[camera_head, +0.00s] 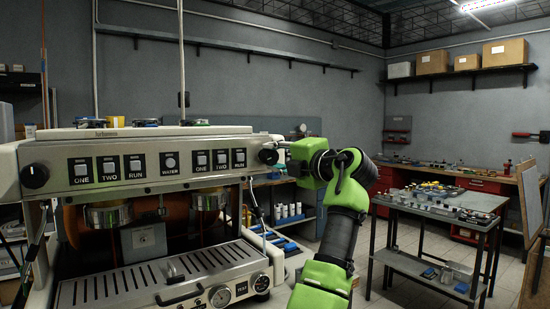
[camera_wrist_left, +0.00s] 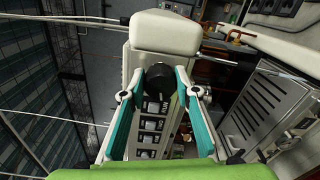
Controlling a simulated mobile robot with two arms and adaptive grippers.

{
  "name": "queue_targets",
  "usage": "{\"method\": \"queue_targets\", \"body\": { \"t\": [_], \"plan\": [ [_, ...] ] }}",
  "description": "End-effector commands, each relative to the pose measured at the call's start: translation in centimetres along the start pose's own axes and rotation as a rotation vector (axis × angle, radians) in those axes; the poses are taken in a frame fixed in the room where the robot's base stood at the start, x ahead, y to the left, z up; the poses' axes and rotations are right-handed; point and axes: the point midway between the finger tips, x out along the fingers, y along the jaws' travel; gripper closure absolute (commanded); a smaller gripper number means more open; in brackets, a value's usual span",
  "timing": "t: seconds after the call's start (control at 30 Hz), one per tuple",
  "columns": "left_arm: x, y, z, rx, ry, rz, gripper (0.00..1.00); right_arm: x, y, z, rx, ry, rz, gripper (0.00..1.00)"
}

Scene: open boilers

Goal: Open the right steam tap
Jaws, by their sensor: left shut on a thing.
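The coffee machine (camera_head: 150,150) stands at the left of the head view. Its right steam tap is a round black knob (camera_head: 268,156) at the right end of the front panel, and it also shows in the left wrist view (camera_wrist_left: 157,80). My left gripper (camera_head: 283,150) reaches it from the right. In the left wrist view, its teal-padded fingers (camera_wrist_left: 159,88) are closed on either side of the knob. The left steam tap (camera_head: 35,176) is a similar black knob at the panel's other end. My right gripper is not in view.
Labelled buttons line the panel between the taps. A thin steam pipe (camera_head: 256,203) hangs below the right end. A drip tray with gauges (camera_head: 221,297) juts out below. A metal table (camera_head: 440,205) with small parts stands at the right, with open floor before it.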

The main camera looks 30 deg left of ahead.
Motion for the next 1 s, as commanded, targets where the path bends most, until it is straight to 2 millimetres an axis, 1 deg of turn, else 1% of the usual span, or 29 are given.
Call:
{"method": "queue_targets", "body": {
  "t": [0.03, 0.27, 0.3, 0.33, 0.37, 0.67, 0.77, 0.87, 1.0],
  "plan": [
    [0.1, 0.6, 0.0, -0.004, -0.003, 0.011, 0.93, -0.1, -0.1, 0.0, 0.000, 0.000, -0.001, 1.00],
    [0.1, 0.6, 0.0, -0.004, -0.003, 0.012, 0.93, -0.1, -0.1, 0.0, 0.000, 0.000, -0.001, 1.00],
    [0.1, 0.6, 0.0, -0.004, -0.003, 0.012, 0.63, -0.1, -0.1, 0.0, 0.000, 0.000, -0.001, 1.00],
    [0.1, 0.6, 0.0, -0.004, -0.003, 0.011, 0.56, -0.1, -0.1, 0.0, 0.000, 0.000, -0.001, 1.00],
    [0.1, 0.6, 0.0, -0.004, -0.003, 0.010, 0.54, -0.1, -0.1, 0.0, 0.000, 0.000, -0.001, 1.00],
    [0.0, 0.2, 0.0, -0.001, -0.002, 0.005, 0.54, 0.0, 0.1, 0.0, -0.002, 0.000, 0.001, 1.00],
    [-0.5, 0.2, 0.1, -0.001, -0.003, 0.005, 0.54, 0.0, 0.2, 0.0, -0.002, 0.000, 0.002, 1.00],
    [-1.9, 0.1, 0.1, -0.001, -0.005, 0.005, 0.54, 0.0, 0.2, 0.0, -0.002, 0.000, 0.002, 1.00],
    [-4.8, 0.1, 0.1, -0.001, -0.006, 0.004, 0.54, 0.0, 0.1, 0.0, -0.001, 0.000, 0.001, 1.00]
  ]
}}
